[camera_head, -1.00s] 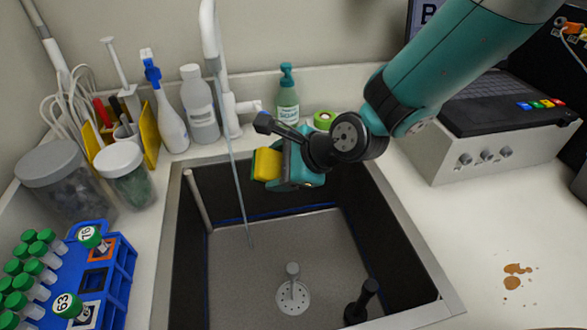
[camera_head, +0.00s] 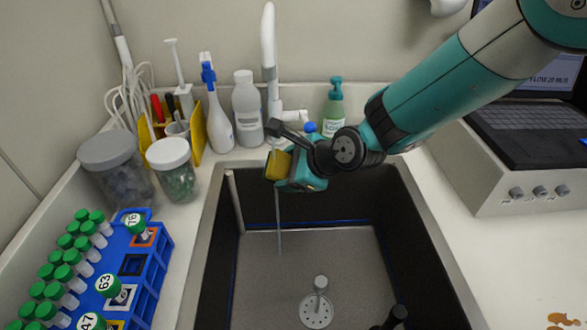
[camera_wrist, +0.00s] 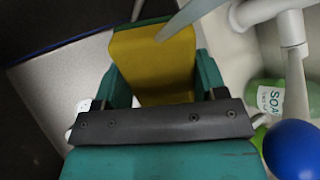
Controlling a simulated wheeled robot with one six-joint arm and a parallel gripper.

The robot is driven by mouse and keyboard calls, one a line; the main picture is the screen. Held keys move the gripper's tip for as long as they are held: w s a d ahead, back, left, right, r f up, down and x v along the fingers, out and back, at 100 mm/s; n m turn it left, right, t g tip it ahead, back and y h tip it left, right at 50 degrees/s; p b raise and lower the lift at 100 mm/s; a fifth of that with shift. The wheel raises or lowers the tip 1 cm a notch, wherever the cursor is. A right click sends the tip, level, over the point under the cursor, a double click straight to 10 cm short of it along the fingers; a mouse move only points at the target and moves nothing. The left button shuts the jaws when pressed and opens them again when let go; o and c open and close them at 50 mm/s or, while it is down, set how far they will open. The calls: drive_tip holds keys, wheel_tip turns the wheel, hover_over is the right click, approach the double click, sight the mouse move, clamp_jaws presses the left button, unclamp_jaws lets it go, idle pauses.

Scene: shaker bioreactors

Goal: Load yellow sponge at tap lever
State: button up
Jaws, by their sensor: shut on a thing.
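The yellow sponge (camera_head: 278,165) is held in my gripper (camera_head: 284,168) above the back part of the sink. In the wrist view the sponge (camera_wrist: 155,62) sits between the two teal fingers, and the pale water stream or spout crosses its upper right corner. The white tap (camera_head: 270,60) stands behind the sink. Its lever (camera_head: 293,115) points right, just behind and above my gripper. In the wrist view part of the white tap (camera_wrist: 290,28) shows at the upper right, close to my gripper.
A green soap bottle (camera_head: 334,110) stands behind the sink, right of the tap. A spray bottle (camera_head: 216,115) and a white bottle (camera_head: 247,108) stand left of it. A blue tube rack (camera_head: 150,265) is left of the sink (camera_head: 335,270). A laptop (camera_head: 540,125) sits on a box at right.

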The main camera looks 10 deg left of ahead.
idle(0.4)
drive_tip(key=s+d, duration=0.3)
drive_tip(key=s, duration=0.4)
drive_tip(key=shift+d, duration=0.15)
idle(0.3)
drive_tip(key=shift+s, duration=0.1)
idle(0.8)
drive_tip(key=s+d+r+p, duration=0.2)
drive_tip(key=s+r+p, duration=0.2)
drive_tip(key=shift+s, duration=0.3)
idle(0.4)
idle(0.6)
